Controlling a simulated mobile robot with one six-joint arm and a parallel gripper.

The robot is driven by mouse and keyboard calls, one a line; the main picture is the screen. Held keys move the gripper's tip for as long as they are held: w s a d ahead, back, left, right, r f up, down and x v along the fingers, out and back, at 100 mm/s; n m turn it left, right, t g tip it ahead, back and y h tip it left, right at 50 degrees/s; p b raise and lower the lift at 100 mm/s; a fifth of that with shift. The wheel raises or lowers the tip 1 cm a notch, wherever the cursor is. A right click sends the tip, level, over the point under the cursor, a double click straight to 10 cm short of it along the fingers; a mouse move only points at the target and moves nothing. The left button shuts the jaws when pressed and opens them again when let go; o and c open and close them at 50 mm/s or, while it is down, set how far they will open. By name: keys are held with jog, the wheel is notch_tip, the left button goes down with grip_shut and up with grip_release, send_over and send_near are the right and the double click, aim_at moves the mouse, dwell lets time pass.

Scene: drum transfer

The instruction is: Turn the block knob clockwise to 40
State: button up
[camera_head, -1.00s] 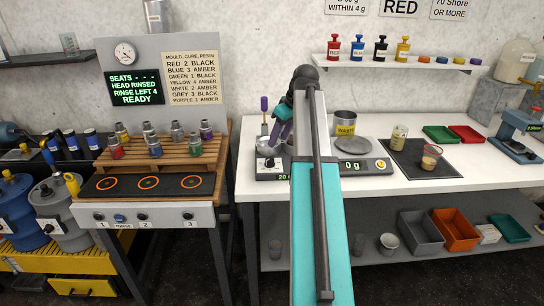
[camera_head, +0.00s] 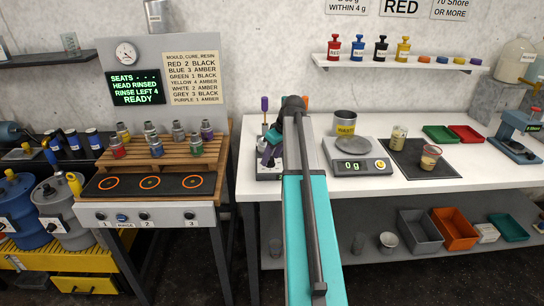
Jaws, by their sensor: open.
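The block (camera_head: 268,174) is a low pale unit at the left end of the white table, mostly covered by my arm and gripper. The block's number display is also hidden now by my arm.
A scale (camera_head: 358,168) reading 0 g stands right of my arm, with a waste can (camera_head: 345,123) behind it. A purple-handled tool (camera_head: 264,104) stands upright behind the block. The seat station (camera_head: 150,217) is to the left across a gap.

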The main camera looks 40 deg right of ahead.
jog(key=shift+f, duration=0.15)
jog(key=shift+c, duration=0.4)
jog(key=c, duration=1)
